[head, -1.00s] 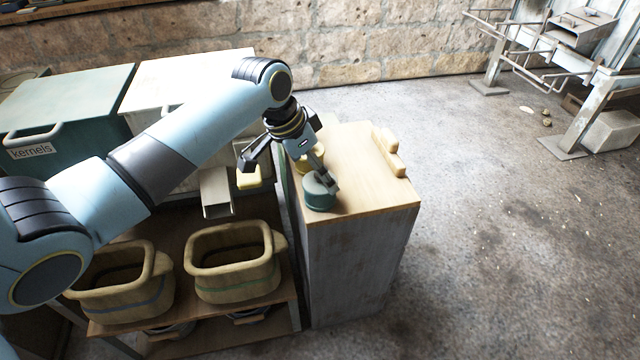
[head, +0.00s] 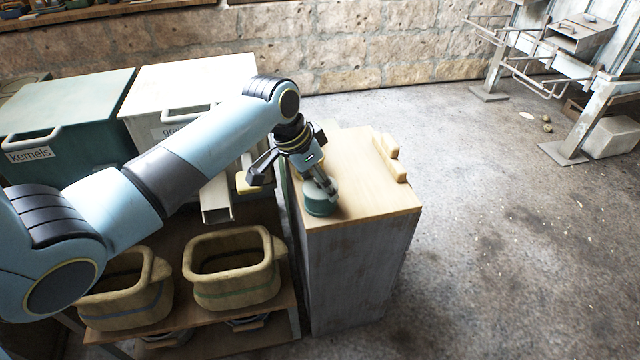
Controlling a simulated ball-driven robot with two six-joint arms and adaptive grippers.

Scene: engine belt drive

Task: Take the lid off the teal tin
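The teal tin (head: 320,208) stands upright on the wooden top of a cabinet, near its front left corner. Its paler grey-green top (head: 310,189) is partly covered by my gripper. My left gripper (head: 327,190) reaches down from above, with its fingers at the top of the tin. The fingers are small and overlap the tin's top, so I cannot tell whether they are open or closed on the lid. The lid appears to sit on the tin. My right gripper is not in view.
The cabinet top (head: 365,190) is clear right of the tin, with pale wooden blocks (head: 388,152) at its right edge. Two tan baskets (head: 235,300) (head: 130,308) stand on a lower shelf at left. Behind are a green "kernels" bin (head: 75,110) and a white bin (head: 180,80).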

